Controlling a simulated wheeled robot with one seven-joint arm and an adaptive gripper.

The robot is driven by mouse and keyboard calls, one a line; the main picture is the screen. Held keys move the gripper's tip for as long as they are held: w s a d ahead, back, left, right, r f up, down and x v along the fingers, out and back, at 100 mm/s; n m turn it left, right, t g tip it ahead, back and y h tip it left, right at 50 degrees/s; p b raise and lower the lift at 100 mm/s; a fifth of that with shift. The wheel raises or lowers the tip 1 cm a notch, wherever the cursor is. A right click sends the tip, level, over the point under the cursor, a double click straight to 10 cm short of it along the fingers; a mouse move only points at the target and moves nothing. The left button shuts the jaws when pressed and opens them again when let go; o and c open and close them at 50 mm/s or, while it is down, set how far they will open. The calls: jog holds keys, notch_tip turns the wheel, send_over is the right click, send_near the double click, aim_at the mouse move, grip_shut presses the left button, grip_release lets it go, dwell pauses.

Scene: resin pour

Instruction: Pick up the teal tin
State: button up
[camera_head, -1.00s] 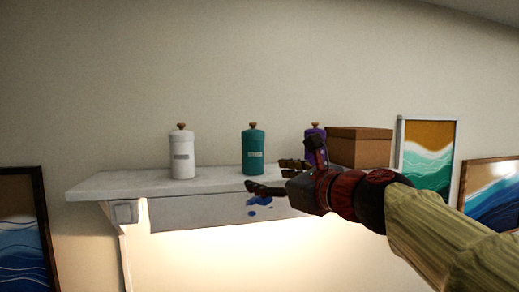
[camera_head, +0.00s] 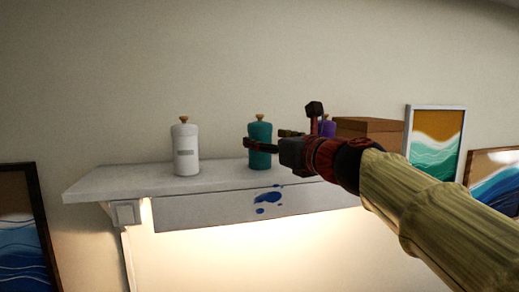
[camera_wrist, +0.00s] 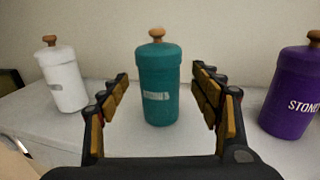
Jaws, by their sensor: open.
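The teal tin (camera_head: 260,132) stands upright on the white shelf, with a small wooden knob on its lid. In the wrist view the teal tin (camera_wrist: 159,85) is in the middle, between and beyond my open fingers, with a pale label facing me. My gripper (camera_head: 268,141) is at shelf height in front of the tin, and one finger crosses the tin's front in the head view. In the wrist view my gripper (camera_wrist: 163,103) has a finger on each side, with gaps between them and the tin.
A white tin (camera_head: 185,150) stands left on the shelf (camera_head: 120,182). A purple tin (camera_wrist: 294,92) stands right, partly hidden by my arm in the head view. A brown box (camera_head: 368,130) sits further right. Blue stains mark the shelf's front. Framed pictures (camera_head: 437,140) are beside it.

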aim_at(265, 140)
jog(key=x, duration=0.4)
jog(key=shift+w+a+p, duration=0.15)
jog(key=shift+w+p, duration=0.05)
jog(key=shift+p, duration=0.2)
jog(key=shift+s, duration=0.3)
jog(key=shift+c, duration=0.3)
jog(key=shift+w, duration=0.15)
jog(key=c, duration=0.4)
jog(key=shift+c, duration=1.2)
jog(key=c, duration=0.6)
jog(key=shift+r, duration=0.1)
